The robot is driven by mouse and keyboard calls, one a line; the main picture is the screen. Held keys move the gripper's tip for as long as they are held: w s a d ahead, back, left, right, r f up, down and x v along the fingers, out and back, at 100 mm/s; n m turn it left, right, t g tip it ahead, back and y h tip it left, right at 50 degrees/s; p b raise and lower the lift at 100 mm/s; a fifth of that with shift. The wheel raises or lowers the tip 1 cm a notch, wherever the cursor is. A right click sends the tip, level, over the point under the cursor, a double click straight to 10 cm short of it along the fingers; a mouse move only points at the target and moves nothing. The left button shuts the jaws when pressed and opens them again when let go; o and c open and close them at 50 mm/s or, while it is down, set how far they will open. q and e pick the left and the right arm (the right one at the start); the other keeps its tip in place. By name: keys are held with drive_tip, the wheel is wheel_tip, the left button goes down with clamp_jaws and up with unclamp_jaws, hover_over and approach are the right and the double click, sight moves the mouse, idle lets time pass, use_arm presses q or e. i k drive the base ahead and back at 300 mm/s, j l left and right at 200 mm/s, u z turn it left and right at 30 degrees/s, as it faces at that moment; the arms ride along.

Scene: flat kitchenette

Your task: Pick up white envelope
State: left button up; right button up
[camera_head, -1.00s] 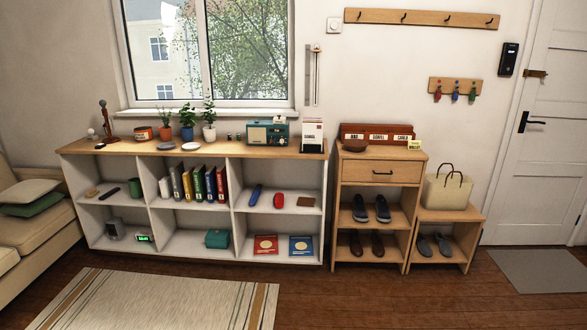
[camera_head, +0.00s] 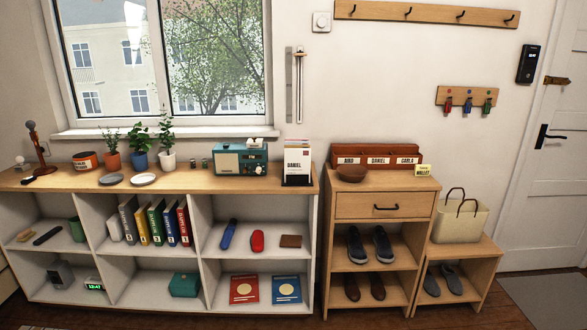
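A white upright stack (camera_head: 298,163), which looks like envelopes or cards, stands in a dark holder (camera_head: 297,181) at the right end of the long shelf top. Its front piece reads "DANIEL". A reddish-brown sorter (camera_head: 376,156) with labels that look like "AIKO", "DANIEL" and "CARLA" stands on the wooden cabinet to the right. Neither of my grippers shows in the head view.
The long shelf top (camera_head: 215,182) also bears a teal radio (camera_head: 240,159), potted plants (camera_head: 139,160) and two small dishes (camera_head: 143,179). The cabinet drawer is shut.

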sight(296, 160)
drive_tip(key=i+z, duration=0.1)
drive_tip(key=i, duration=0.35)
drive_tip(key=i+j+z, duration=0.15)
drive_tip(key=i, duration=0.3)
drive_tip(key=i+j+z, duration=0.1)
drive_tip(key=i, duration=0.35)
